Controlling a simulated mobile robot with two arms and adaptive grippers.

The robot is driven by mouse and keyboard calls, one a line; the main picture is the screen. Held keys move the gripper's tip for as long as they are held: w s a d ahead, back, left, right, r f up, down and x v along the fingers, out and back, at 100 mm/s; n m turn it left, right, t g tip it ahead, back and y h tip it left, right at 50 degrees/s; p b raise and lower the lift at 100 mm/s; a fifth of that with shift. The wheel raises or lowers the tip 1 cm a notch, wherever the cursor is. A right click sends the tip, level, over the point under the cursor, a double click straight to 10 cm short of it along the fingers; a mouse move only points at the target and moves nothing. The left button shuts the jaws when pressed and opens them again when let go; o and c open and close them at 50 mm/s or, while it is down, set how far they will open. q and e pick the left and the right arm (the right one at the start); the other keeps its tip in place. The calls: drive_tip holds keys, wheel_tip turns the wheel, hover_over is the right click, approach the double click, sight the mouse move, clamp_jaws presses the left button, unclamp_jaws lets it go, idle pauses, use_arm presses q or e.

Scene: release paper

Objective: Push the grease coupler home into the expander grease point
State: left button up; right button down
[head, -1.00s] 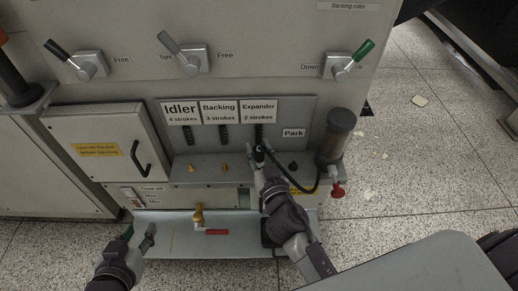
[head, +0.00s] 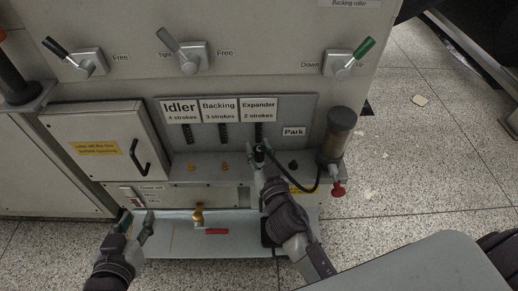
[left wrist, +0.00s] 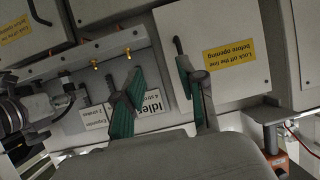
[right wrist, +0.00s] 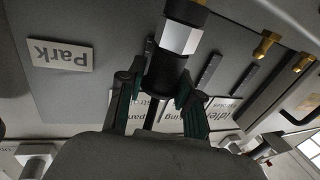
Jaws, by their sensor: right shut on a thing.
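The grease coupler (right wrist: 181,38), a black cylinder with a silver hex collar, is held between the fingers of my right gripper (right wrist: 158,95). In the head view, the coupler (head: 259,155) is below the Expander label (head: 258,109), at the ledge. The expander grease point is hidden behind the coupler and gripper, so I cannot tell how far the coupler is on. A black hose (head: 300,190) runs from it towards the grease pump (head: 336,135). My left gripper (head: 136,222) is open and empty, low at the left; its spread green fingers show in the left wrist view (left wrist: 162,95).
Brass grease points (head: 191,168) (head: 224,167) stand on the ledge left of the coupler. A black Park post (head: 293,165) is right of it. A cabinet door (head: 75,165) is at left.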

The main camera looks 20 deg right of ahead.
use_arm(q)
drive_tip(key=shift+w+d+r+t, duration=0.2)
drive_tip(key=shift+w+r+t, duration=0.3)
drive_tip(key=shift+r, duration=0.2)
use_arm(e)
drive_tip(key=shift+f, duration=0.15)
use_arm(q)
drive_tip(key=shift+r, duration=0.25)
use_arm(e)
drive_tip(key=shift+f, duration=0.1)
drive_tip(key=c, duration=0.7)
unclamp_jaws()
use_arm(q)
drive_tip(key=shift+d, duration=0.1)
use_arm(e)
wheel_tip(320, 180, up, 10)
drive_tip(key=shift+s, duration=0.1)
